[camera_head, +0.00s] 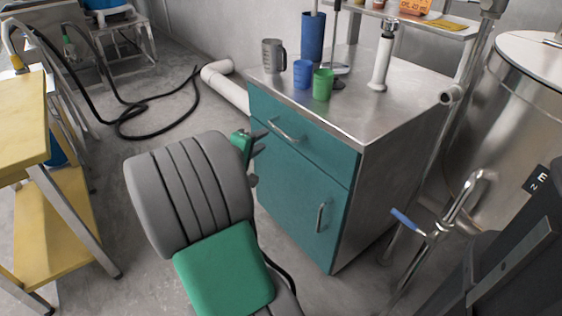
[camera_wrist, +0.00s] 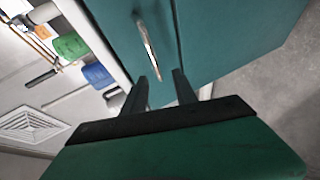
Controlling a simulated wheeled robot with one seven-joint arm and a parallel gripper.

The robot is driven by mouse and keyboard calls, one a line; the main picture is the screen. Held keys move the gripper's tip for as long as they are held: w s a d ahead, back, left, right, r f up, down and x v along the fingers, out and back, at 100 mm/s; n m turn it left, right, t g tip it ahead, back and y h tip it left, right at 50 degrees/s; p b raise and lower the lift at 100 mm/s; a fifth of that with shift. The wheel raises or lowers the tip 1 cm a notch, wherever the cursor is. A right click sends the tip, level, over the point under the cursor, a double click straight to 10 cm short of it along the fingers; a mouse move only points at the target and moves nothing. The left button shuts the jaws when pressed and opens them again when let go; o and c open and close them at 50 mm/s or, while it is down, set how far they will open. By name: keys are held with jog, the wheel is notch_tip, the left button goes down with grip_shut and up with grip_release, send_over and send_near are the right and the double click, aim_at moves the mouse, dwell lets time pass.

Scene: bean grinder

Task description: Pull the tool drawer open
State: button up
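The tool drawer (camera_head: 300,138) is the teal top front of the metal-topped cabinet and looks shut. Its silver bar handle (camera_head: 284,131) runs across the front; it also shows in the wrist view, where the handle (camera_wrist: 147,40) lies ahead of the fingers. My gripper (camera_head: 262,143) is at the left side of the drawer front. In the wrist view, my gripper (camera_wrist: 161,76) is open, with a gap between its two dark fingers. The near end of the handle lines up with this gap. I cannot tell whether they touch.
Below the drawer is a teal door (camera_head: 295,195) with its own handle (camera_head: 320,217). A grey jug (camera_head: 273,56), blue cup (camera_head: 302,75) and green cup (camera_head: 322,85) stand on the cabinet top. A steel tank with a blue-handled valve (camera_head: 408,222) is at right.

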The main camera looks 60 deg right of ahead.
aim_at(281, 130)
jog(key=shift+g+h, duration=0.3)
jog(key=shift+h, duration=0.2)
jog(key=d, duration=0.3)
jog(key=s+d+f+b, duration=0.1)
jog(key=d, duration=0.2)
jog(key=s+d+f+b, duration=0.1)
jog(key=d, duration=0.2)
jog(key=shift+s, duration=0.15)
jog(key=shift+d+r, duration=0.1)
jog(key=shift+d, duration=0.1)
jog(key=shift+c, duration=0.2)
grip_shut()
